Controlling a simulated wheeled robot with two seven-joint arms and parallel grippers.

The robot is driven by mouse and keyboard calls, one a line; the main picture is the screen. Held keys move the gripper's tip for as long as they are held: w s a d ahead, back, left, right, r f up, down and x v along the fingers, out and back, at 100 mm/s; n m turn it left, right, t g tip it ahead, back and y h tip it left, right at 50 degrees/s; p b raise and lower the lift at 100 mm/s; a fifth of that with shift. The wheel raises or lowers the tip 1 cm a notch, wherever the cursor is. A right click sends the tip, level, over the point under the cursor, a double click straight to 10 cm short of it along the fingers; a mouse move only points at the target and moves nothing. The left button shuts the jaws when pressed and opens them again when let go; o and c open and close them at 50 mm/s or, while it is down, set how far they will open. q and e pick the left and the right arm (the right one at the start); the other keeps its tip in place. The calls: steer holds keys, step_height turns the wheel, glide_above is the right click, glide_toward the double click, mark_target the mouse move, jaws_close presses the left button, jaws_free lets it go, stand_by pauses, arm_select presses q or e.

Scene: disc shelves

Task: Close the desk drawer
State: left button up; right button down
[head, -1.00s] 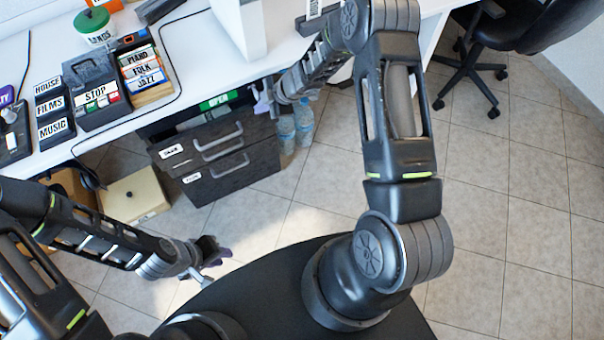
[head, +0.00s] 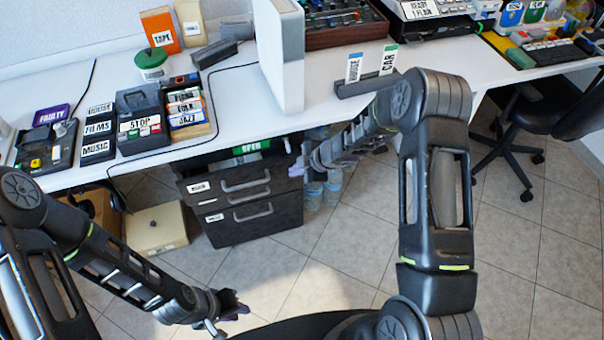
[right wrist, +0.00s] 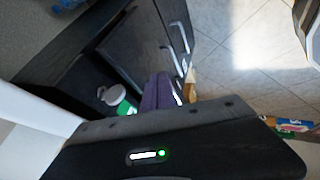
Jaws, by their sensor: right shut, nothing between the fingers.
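The dark drawer unit (head: 262,224) stands under the white desk. Its top drawer (head: 228,184) juts out at the front, and a green "OPEN" label (head: 252,147) shows behind its front. In the right wrist view the drawer front (right wrist: 176,22) with silver handles shows beyond the fingers, with a white-and-green item inside the dark opening. My right gripper (head: 296,166) is beside the top drawer's right end, shut and empty; its purple fingers (right wrist: 161,92) show in the wrist view. Contact with the drawer is unclear. My left gripper (head: 232,305) hangs low, away from the unit; its jaw opening is unclear.
Water bottles (head: 322,190) stand on the floor right of the unit. A pale box (head: 160,230) is on its left. Above, the desk (head: 225,95) holds a labelled "STOP" device, discs and a white panel (head: 280,55). An office chair (head: 535,115) is at right; the tiled floor in front is clear.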

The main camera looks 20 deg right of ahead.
steer(key=p+v, duration=0.1)
steer(key=v, duration=0.8)
steer(key=shift+w+r+p, duration=0.15)
steer(key=shift+w+p, duration=0.05)
steer(key=shift+p, duration=0.2)
steer(key=c, duration=2.1)
jaws_free()
